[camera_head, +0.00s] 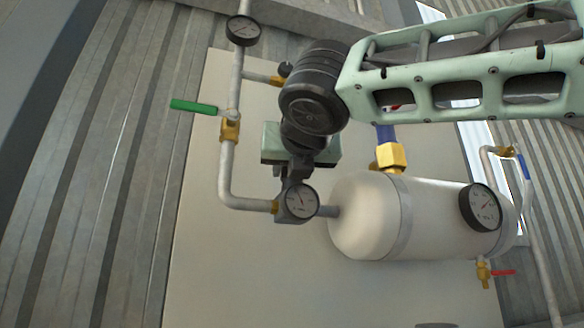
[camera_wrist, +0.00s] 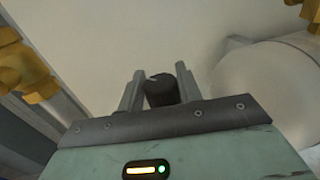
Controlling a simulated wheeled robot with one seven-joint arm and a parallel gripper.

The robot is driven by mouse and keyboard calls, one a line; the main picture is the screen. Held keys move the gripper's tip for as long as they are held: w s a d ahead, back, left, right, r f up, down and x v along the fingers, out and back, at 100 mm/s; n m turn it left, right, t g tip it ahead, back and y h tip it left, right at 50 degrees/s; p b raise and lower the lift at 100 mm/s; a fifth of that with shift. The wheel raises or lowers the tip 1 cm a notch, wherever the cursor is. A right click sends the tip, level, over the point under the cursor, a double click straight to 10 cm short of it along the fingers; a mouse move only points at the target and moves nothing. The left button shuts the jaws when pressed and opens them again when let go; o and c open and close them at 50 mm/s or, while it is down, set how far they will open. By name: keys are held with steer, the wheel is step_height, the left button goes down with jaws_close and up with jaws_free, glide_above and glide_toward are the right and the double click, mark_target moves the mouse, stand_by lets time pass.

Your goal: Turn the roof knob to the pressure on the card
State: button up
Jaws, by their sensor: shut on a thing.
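The black roof knob (camera_wrist: 160,92) sits between my two fingertips in the wrist view. My gripper (camera_wrist: 158,88) is shut on it. In the head view my gripper (camera_head: 297,172) comes down from above onto the top of the regulator (camera_head: 289,213), and the fingers largely hide the knob there. I cannot make out a card with a pressure in either view.
A white tank (camera_head: 365,220) with a large gauge (camera_head: 482,207) lies right of the regulator. A pipe with a green lever (camera_head: 195,107) and a gauge (camera_head: 243,30) rises on the left. A red-handled drain valve (camera_head: 485,273) hangs below the tank. The pale back panel is close behind.

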steer(key=m+h+p, duration=0.1)
steer(key=h, duration=0.1)
steer(key=m+h+p, duration=0.1)
steer(key=h, duration=0.1)
steer(key=m+h+p, duration=0.1)
steer(key=m+h, duration=0.1)
steer(key=shift+r+g, duration=0.25)
steer(key=shift+g, duration=0.05)
steer(key=m+h+p, duration=0.1)
steer(key=h+p, duration=0.1)
steer(key=shift+m+g+h, duration=0.4)
steer(key=shift+f+m+g+h+p, duration=0.15)
steer(key=shift+m+g+h+p, duration=0.2)
steer(key=shift+h+p, duration=0.2)
steer(key=o, duration=0.9)
steer(key=shift+o, duration=0.2)
steer(key=shift+s+f, duration=0.1)
steer(key=b+v, duration=0.3)
steer(key=v, duration=1.4)
steer(key=shift+a, duration=0.25)
steer(key=shift+o, duration=0.2)
